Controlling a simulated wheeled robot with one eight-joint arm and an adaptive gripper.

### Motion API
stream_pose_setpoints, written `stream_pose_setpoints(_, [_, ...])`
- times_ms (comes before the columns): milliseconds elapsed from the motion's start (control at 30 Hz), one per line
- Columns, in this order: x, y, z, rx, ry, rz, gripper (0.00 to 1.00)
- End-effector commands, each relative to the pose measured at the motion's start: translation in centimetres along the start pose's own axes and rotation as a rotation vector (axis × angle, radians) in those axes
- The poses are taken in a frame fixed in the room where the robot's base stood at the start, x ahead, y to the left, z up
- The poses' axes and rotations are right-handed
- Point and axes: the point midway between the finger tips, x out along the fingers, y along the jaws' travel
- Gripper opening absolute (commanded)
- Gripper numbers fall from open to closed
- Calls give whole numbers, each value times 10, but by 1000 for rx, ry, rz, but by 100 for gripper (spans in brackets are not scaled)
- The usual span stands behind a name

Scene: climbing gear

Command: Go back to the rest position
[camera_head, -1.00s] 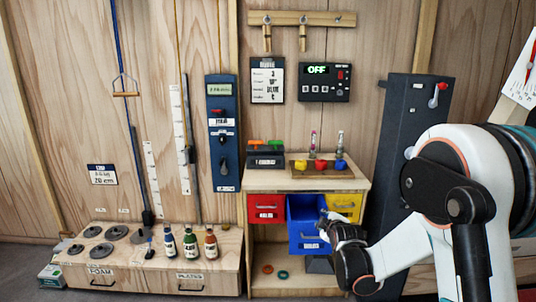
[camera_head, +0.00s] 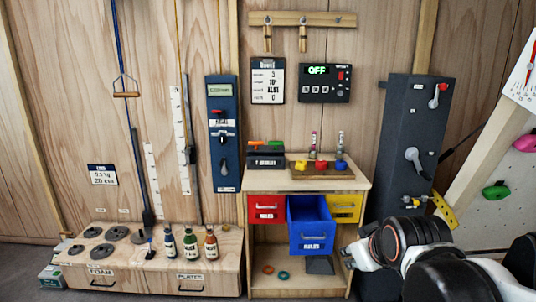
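My arm fills the lower right of the head view. The blue drawer (camera_head: 312,238) is pulled out. The red drawer (camera_head: 266,208) and the yellow drawer (camera_head: 342,208) flank it and sit further back.
A dark grey panel (camera_head: 400,135) with levers stands right of the cabinet. A wooden plate box (camera_head: 215,279) with bottles and discs is at left. A control box reading OFF (camera_head: 324,82) hangs above the cabinet. Climbing holds (camera_head: 495,190) show at the right edge.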

Motion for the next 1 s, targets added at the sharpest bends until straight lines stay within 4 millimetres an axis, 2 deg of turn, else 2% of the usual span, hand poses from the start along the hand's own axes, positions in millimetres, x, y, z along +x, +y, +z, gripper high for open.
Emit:
stream_pose_setpoints(33, [-13, -5, 14, 36, -17, -6, 30])
stream_pose_setpoints(200, [-46, -20, 58, 166, -77, -20, 30])
stream_pose_setpoints(433, [-73, -37, 105, 297, -139, -27, 30])
stream_pose_setpoints(600, [-79, -42, 118, 335, -157, -28, 30])
stream_pose_setpoints(1000, [-79, -42, 118, 338, -158, -28, 30])
